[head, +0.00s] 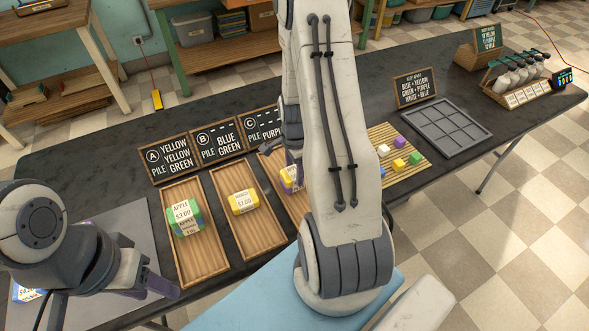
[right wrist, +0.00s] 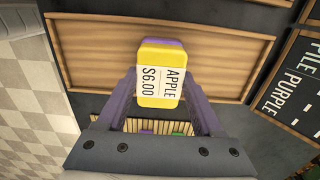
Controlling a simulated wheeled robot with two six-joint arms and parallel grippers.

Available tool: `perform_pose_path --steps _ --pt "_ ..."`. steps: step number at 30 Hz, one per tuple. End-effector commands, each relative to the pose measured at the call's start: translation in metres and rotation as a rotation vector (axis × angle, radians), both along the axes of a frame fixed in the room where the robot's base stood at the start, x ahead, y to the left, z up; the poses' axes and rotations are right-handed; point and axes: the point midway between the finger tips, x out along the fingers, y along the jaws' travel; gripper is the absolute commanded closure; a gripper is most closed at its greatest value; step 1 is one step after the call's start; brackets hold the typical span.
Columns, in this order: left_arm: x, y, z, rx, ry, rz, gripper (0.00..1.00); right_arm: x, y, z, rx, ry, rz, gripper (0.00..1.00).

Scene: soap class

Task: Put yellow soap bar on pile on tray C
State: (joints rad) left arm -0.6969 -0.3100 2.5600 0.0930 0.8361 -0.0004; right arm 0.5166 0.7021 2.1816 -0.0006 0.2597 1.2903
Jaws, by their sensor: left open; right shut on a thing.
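The yellow soap bar (right wrist: 161,75), labelled APPLE $6.00, is between the purple fingers of my right gripper (right wrist: 160,84), which is shut on it over tray C (right wrist: 85,50). A purple soap bar (right wrist: 163,42) shows just past its edge, lower in tray C; whether the two touch is unclear. In the head view, the yellow bar (head: 288,175) is partly hidden by my right arm, and much of tray C (head: 297,217) is covered too. My left gripper (head: 160,287) is open and empty at the lower left, near the grey mat.
Tray A (head: 205,258) holds a labelled stack with green showing. Tray B (head: 255,238) holds a yellow $7.00 bar (head: 243,201). Signs stand behind the trays. A slatted mat (head: 412,175) with small coloured blocks, a grey grid tray (head: 450,125) and a bottle rack (head: 520,85) are to the right.

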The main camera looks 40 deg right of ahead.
Motion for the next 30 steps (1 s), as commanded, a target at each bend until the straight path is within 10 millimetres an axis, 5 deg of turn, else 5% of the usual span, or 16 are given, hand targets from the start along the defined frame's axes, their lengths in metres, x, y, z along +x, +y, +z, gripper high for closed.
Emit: perform_pose_path --steps 11,12,14,23,30 --pt "0.0 0.0 -0.003 0.0 0.0 0.0 0.5 0.0 0.0 -0.005 -0.001 -0.002 0.0 0.94" --pt "0.0 0.0 -0.002 0.0 0.0 0.0 0.5 0.0 -0.001 -0.004 -0.001 -0.002 0.0 0.2" --pt "0.0 0.0 -0.002 0.0 0.0 0.0 0.5 0.0 0.0 -0.004 -0.001 -0.002 0.001 0.02" --pt "0.0 0.0 -0.001 0.0 0.0 0.0 0.5 0.0 0.0 -0.003 -0.001 -0.002 0.001 0.02" --pt "0.0 0.0 0.0 0.0 0.0 0.0 0.5 0.002 -0.001 0.024 -0.004 -0.007 0.001 0.02"
